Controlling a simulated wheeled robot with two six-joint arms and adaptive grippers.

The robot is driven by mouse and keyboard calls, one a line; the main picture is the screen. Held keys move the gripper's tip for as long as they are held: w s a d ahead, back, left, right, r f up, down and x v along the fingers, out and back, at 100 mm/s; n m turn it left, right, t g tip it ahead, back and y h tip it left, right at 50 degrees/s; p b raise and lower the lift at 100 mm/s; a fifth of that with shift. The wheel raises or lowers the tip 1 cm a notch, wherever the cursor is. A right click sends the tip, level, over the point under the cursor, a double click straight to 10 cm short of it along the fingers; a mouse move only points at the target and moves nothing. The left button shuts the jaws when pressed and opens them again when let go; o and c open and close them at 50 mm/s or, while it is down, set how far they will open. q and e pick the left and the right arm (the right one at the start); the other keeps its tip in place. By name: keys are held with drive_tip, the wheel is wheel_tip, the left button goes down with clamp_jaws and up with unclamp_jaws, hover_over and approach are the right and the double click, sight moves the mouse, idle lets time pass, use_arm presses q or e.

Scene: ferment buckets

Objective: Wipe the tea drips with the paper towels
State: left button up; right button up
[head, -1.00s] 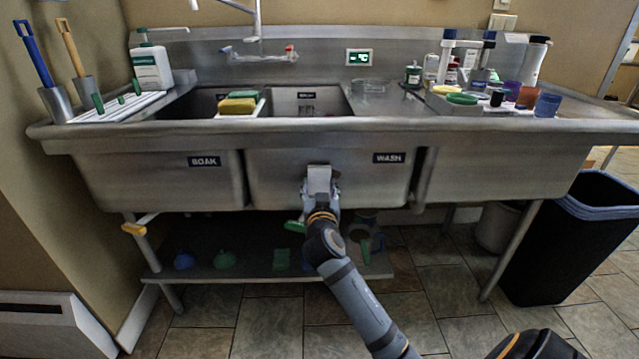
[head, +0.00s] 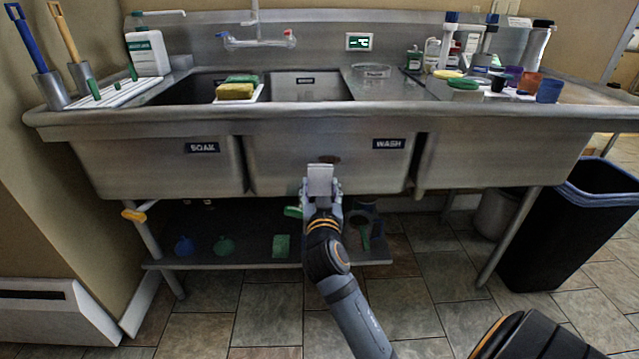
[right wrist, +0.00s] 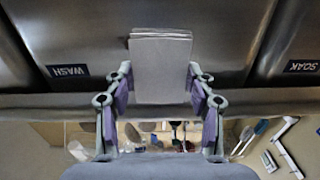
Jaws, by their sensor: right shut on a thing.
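A folded grey-white stack of paper towels (head: 320,179) is upright in my right gripper (head: 322,190), in front of the middle sink basin's front panel. My right gripper is shut on it. In the right wrist view the paper towels (right wrist: 160,68) stand between the two fingers (right wrist: 160,95). A small brown tea stain (head: 329,160) shows on the panel just above the towels, left of the WASH label; the towels may hide more of it. I cannot tell whether the towels touch the panel. My left gripper is not in view.
The steel sink (head: 290,123) spans the view, its front rim overhanging the panel. A low shelf (head: 250,262) with bottles and cloths lies beneath. A black bin (head: 555,235) stands at the right. A sponge tray (head: 238,97) sits at the basin.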

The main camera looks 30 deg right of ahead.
sight(344, 161)
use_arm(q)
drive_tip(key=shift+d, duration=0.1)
use_arm(e)
drive_tip(key=shift+s, duration=0.1)
idle(0.4)
drive_tip(key=shift+w+d, duration=0.1)
drive_tip(key=shift+w, duration=0.15)
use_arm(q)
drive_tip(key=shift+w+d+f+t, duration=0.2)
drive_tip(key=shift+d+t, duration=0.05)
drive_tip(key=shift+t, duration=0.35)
use_arm(e)
drive_tip(key=shift+x, duration=3.3)
use_arm(q)
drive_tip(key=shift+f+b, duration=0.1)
drive_tip(key=shift+b, duration=0.2)
use_arm(e)
drive_tip(key=shift+x, duration=1)
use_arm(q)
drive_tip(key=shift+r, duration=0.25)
use_arm(e)
drive_tip(key=shift+s+d, duration=0.55)
drive_tip(key=shift+d, duration=0.2)
drive_tip(key=shift+s+d, duration=0.55)
drive_tip(key=shift+d, duration=0.25)
drive_tip(key=shift+d, duration=0.1)
